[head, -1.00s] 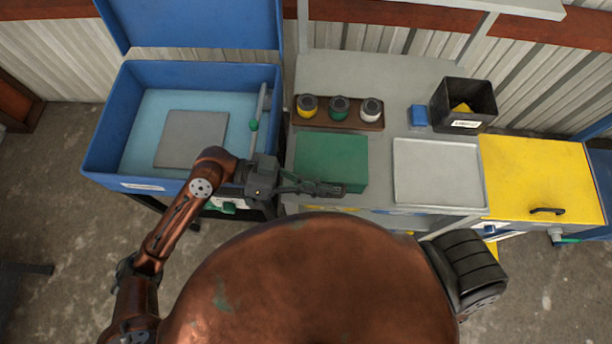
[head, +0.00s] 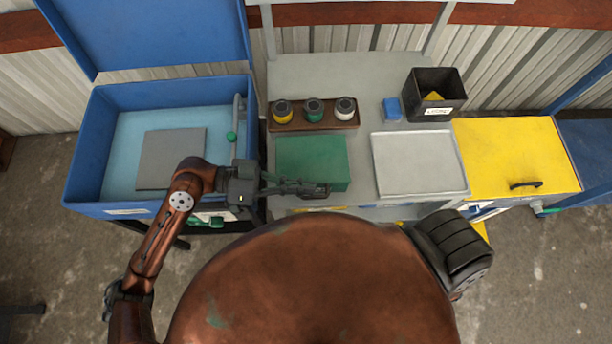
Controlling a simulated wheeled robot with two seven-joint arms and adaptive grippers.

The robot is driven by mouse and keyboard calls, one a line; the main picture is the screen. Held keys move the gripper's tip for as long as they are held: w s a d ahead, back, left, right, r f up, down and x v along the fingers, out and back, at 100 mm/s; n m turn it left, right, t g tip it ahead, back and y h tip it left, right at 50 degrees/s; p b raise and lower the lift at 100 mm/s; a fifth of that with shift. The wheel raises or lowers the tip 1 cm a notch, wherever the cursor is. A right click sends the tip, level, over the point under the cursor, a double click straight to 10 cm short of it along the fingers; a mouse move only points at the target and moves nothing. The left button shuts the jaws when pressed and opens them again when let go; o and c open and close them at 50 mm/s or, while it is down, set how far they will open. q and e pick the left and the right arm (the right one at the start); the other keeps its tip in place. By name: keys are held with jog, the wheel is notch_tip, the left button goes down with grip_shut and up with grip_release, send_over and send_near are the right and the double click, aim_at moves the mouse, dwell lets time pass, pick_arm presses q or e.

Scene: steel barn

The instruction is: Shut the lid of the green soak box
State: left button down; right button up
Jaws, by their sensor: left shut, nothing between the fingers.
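A green flat-topped box (head: 313,160) sits on the grey bench, near its front edge. Its top looks flat and closed; I see no raised green lid, and cannot tell whether it is the soak box. My left gripper (head: 322,190) is shut and empty. It points right across the front edge of the green box in the picture; I cannot tell whether it touches. My right gripper is out of view.
A blue tub (head: 80,165) with a raised blue lid (head: 150,35) stands left, a grey plate (head: 170,158) inside. The bench (head: 340,75) carries a rack of small pots (head: 314,115), a tray (head: 420,165) and a black bin (head: 436,95). A yellow-topped cabinet (head: 515,155) stands right.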

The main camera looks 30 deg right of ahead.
pick_arm(q)
jog(key=r+v, duration=0.1)
jog(key=v, duration=0.9)
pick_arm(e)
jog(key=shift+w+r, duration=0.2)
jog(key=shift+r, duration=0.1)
pick_arm(q)
jog(key=shift+s+d+r, duration=0.1)
